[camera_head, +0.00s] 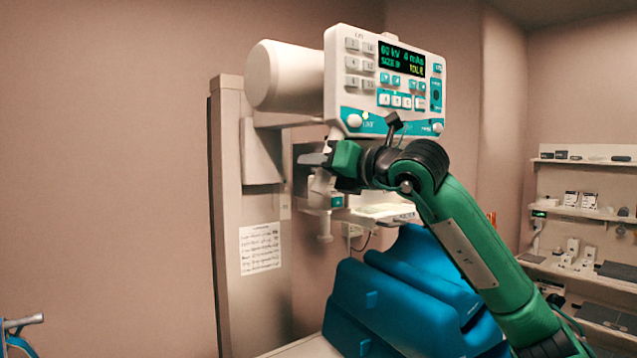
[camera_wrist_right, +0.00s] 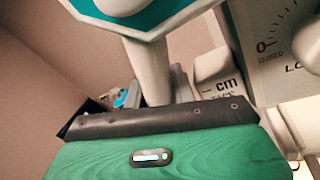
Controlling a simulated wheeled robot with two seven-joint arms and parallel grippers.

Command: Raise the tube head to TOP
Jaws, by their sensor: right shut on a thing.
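The tube head (camera_head: 290,78) is a white cylinder with a white and teal control panel (camera_head: 385,85) on its front. It is carried high on a beige upright column (camera_head: 228,200). My right gripper (camera_head: 325,160), green with dark fingers, is just under the panel's lower left edge. In the right wrist view, a white post (camera_wrist_right: 150,70) comes down from the panel's teal edge behind the dark finger (camera_wrist_right: 165,120). The gripper appears shut on this post as a handle. The far finger and the contact itself are mostly hidden. My left gripper is out of view.
A white unit with a tray (camera_head: 375,215) sits below the gripper. A blue padded chair (camera_head: 390,295) stands under it, near my right arm. Wall shelves (camera_head: 585,215) with small items are at the right. A printed sheet (camera_head: 260,248) is on the column.

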